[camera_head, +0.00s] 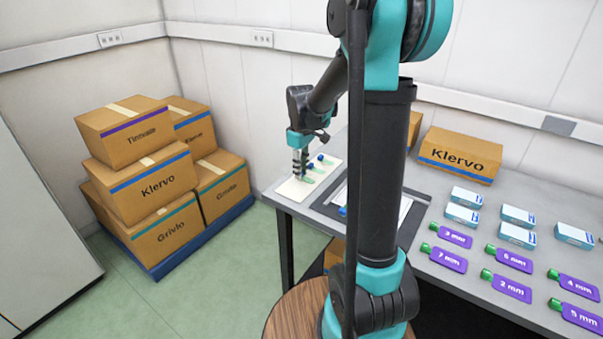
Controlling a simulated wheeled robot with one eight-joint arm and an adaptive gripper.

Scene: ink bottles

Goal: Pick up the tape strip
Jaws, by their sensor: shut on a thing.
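My gripper (299,176) points down over a white sheet (287,194) at the left end of the grey table. Its fingers are shut on a small pale green strip (308,180), which looks like the tape strip. The strip is low, at or just above the sheet; the contact is too small to see clearly. Small blue-capped items (320,158) lie close to the right of the fingers, and another blue item (343,211) lies further front. My arm hides part of the table behind it.
Several blue-white small boxes (466,196) and several purple size tags (507,260) with green ends lie in front. Stacked cartons (150,190) stand on a blue pallet at left.

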